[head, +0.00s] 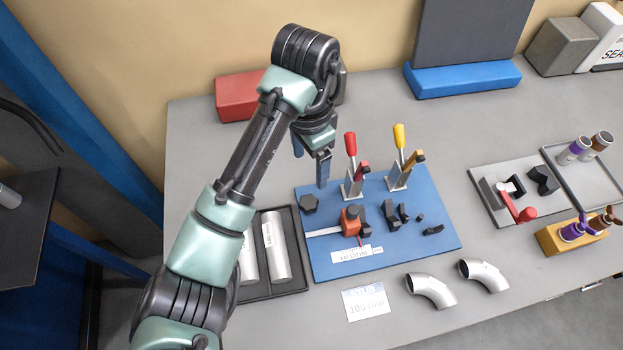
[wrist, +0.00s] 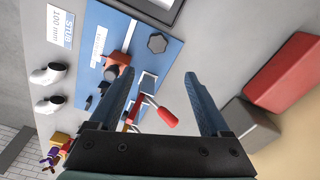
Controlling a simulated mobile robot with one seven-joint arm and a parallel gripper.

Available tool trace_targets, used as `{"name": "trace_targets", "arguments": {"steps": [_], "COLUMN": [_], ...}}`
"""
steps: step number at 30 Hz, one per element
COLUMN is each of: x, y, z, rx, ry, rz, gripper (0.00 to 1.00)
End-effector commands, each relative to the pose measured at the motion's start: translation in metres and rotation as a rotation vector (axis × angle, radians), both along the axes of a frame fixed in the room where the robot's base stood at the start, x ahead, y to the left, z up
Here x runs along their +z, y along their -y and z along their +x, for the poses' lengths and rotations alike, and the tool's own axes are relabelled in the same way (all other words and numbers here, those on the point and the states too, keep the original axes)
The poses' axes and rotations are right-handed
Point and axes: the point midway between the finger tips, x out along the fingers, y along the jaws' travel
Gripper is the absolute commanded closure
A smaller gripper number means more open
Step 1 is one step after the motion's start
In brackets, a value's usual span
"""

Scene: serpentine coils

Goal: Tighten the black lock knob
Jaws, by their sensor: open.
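A red-orange block (head: 349,224) sits on the blue board (head: 430,200), beside a pale strip, with a dark round knob (head: 354,212) on top. In the wrist view the red block (wrist: 121,58) is at upper left, and the dark knob (wrist: 110,73) is partly visible beside it. A separate dark, many-sided piece (head: 309,203) lies at the board's left; it also shows in the wrist view (wrist: 157,43). I cannot tell for certain which is the lock knob. My gripper (head: 311,170) is open and empty above the board's back left edge, apart from both.
Toggle clamps with a red handle (head: 350,144) and a yellow handle (head: 399,136) stand upright at the board's back. Dark blocks (head: 391,214) sit right of the red block. A black tray (head: 268,290) with metal tubes is at left. Pipe elbows (head: 432,290) lie in front.

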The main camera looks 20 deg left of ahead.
Motion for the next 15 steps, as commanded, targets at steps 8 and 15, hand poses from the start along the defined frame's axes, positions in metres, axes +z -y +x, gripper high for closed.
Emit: {"name": "trace_targets", "arguments": {"steps": [8,15], "x": [-0.041,-0.084], "y": [-0.002,-0.002], "z": [-0.009,-0.008], "rx": [-0.004,-0.002], "ry": [-0.044,-0.039], "rz": [-0.003,-0.001], "gripper": [0.19,0.19]}}
